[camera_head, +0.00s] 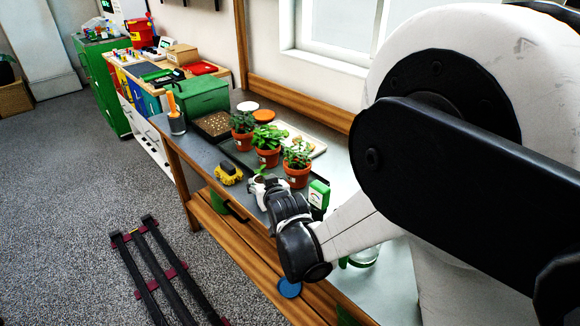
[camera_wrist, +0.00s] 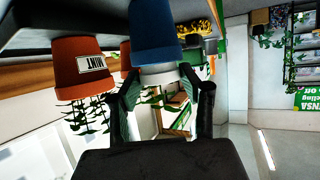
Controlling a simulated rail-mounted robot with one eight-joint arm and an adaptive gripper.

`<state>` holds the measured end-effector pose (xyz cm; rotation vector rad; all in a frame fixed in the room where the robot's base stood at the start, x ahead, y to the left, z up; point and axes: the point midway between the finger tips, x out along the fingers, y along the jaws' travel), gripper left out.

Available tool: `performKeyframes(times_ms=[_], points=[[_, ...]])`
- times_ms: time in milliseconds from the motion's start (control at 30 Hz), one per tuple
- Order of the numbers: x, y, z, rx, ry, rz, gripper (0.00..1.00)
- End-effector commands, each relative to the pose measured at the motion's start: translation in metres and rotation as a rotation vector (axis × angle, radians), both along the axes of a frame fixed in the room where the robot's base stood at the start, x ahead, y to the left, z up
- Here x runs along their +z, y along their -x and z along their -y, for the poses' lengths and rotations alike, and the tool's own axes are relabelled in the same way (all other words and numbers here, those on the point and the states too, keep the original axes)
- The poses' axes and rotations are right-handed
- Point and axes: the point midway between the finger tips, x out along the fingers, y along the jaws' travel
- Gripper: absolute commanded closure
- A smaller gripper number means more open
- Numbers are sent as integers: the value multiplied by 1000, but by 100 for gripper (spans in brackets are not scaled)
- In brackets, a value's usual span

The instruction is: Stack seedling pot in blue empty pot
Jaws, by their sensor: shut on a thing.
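In the wrist view, which is upside down, a blue pot (camera_wrist: 155,30) is at the top centre. A pale pot with green leaves, seemingly the seedling pot (camera_wrist: 160,74), adjoins the blue pot's rim. It sits between the black fingers of my gripper (camera_wrist: 160,82), which are shut on it. I cannot tell whether it is inside the blue pot or just above it. In the head view, my gripper (camera_head: 263,184) is low over the bench front, with white and green at its tips. The blue pot is not clear there.
Three leafy terracotta pots stand behind my gripper; the nearest (camera_head: 297,177) is close. The wrist view shows one labelled MINT (camera_wrist: 80,68). A yellow object (camera_head: 229,173) lies to the left, and a small green meter (camera_head: 319,194) stands to the right. The bench (camera_head: 207,160) has bare patches.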

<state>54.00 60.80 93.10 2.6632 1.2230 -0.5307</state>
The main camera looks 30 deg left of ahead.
Motion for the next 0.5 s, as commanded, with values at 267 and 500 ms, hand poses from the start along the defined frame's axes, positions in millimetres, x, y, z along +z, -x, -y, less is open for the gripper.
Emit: performKeyframes(times_ms=[267, 500], points=[[-1, 0, 0, 0, 0, 0, 88], [-7, 0, 0, 0, 0, 0, 88]])
